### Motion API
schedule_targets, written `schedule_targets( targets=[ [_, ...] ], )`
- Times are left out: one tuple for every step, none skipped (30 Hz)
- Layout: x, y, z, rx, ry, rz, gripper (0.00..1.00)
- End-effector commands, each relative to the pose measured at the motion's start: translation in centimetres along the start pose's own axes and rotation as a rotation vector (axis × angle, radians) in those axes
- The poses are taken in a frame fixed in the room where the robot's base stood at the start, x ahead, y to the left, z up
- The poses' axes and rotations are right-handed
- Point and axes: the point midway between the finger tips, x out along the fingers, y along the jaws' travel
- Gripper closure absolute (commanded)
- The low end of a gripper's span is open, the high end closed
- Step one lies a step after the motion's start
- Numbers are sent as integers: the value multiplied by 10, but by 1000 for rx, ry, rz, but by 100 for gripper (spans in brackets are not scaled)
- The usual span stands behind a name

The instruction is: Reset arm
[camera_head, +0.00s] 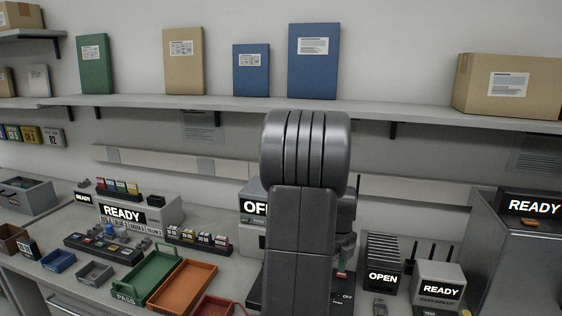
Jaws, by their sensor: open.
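My dark grey arm (300,230) rises from the bottom centre of the head view, with its ribbed rounded joint (305,150) in front of the shelf edge. More dark arm parts (346,215) show just to its right. My gripper's fingers do not show; the arm may hide them. The arm covers part of the bench and part of a device whose sign reads "OF" (254,208).
Trays marked PASS, green (135,298) and orange (183,284), lie left of my arm. A READY device (124,213) stands behind them. At right are an OPEN rack (383,277) and a READY unit (440,290). A shelf (230,103) with binders and a carton (508,86) runs above.

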Motion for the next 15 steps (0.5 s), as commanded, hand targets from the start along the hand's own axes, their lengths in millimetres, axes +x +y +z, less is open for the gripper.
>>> schedule_targets(
  targets=[
    [12,1,-1,0,4,4,51],
    [18,1,-1,0,3,4,51],
    [26,1,-1,0,4,5,51],
    [32,1,-1,0,3,4,51],
    [38,1,-1,0,3,4,51],
    [46,1,-1,0,4,4,51],
    [52,1,-1,0,4,5,51],
    [58,1,-1,0,3,4,51],
    [66,1,-1,0,4,5,51],
    [63,0,0,-26,0,0,51],
    [62,0,0,-52,0,0,51],
    [62,0,0,-85,0,0,51],
    [62,0,0,-110,0,0,51],
    [62,0,0,-135,0,0,51],
    [62,0,0,-167,0,0,51]
  ],
)
